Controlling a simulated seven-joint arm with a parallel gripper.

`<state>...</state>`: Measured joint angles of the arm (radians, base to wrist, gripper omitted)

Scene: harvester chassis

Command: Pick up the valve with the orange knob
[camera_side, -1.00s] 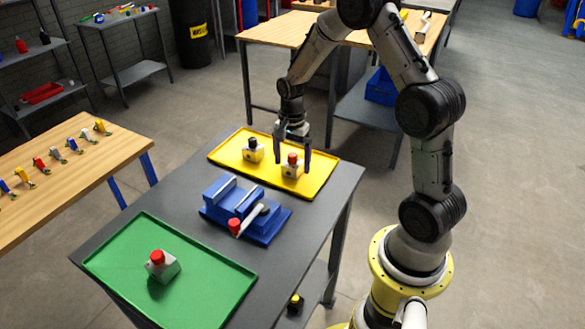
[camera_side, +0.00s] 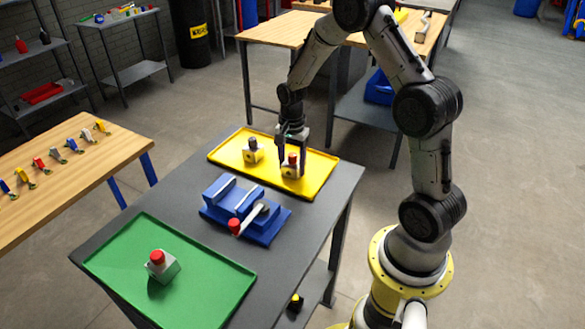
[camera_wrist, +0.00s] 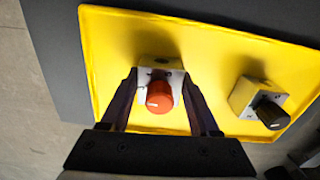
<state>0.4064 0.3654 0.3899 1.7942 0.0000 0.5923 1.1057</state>
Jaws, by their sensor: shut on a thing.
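The valve with the orange-red knob (camera_side: 292,158) stands on the right part of the yellow tray (camera_side: 222,157). In the wrist view its knob (camera_wrist: 159,97) faces me, between the two dark fingers. My gripper (camera_side: 293,165) is at this valve, with its fingers on either side of the body, and is shut on it. It also shows in the wrist view (camera_wrist: 160,95). A valve with a black knob (camera_side: 253,151) stands to its left on the same tray, and to the right in the wrist view (camera_wrist: 260,102).
A blue vise (camera_side: 245,210) with a red-ended handle sits mid-table. A green tray (camera_side: 215,300) at the front holds a block with a red knob (camera_side: 160,265). A wooden table (camera_side: 60,160) with several small coloured parts stands at the left.

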